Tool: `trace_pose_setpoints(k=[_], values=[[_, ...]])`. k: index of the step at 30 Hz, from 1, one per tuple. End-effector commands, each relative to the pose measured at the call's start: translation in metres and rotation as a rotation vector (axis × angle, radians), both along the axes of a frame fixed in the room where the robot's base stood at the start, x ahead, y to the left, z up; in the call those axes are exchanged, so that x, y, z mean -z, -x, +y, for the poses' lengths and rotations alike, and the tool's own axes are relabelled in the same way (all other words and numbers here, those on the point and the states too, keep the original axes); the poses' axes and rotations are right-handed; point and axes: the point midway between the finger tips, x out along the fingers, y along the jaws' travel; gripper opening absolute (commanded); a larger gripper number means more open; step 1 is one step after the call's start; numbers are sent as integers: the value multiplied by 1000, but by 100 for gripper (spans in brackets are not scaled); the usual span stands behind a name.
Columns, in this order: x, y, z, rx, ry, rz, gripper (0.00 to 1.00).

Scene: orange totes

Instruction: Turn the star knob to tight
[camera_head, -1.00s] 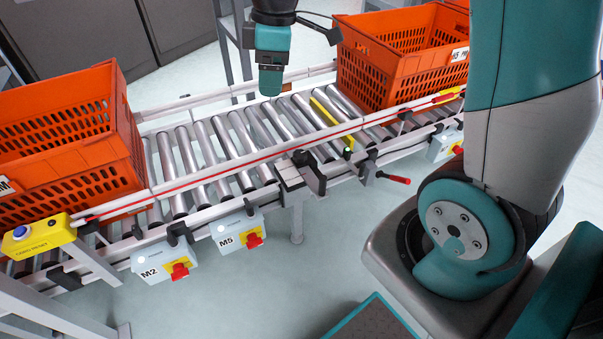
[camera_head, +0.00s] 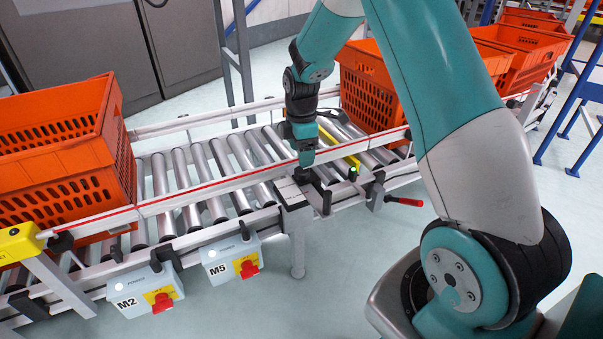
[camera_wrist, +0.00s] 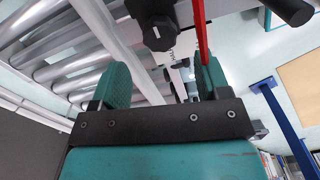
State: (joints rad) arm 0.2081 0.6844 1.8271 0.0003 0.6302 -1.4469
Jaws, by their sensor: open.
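A black knob (camera_wrist: 158,34), which looks like the star knob, shows at the top of the wrist view, just beyond the fingertips and roughly in line with the gap between them. In the head view my gripper (camera_head: 305,157) points down over the front rail (camera_head: 150,208) of the roller conveyor, right above a dark fitting (camera_head: 303,174) on the grey block there. The fingertips hide part of that fitting. I cannot tell its setting or whether the fingers touch it.
A red-handled lever (camera_head: 405,201) sticks out right of the block; a red bar (camera_wrist: 201,36) passes close to the right finger in the wrist view. Orange totes stand left (camera_head: 55,150) and right (camera_head: 372,88). Control boxes M2 (camera_head: 140,290) and M5 (camera_head: 228,257) hang below the rail.

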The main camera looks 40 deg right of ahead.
Motion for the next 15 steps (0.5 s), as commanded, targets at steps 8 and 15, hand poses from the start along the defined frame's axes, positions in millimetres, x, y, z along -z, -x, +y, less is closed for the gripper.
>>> trace_pose_setpoints(k=[8, 15], values=[[49, 0, 0, 0, 0, 1, 70], [59, 0, 0, 0, 0, -1, 70]])
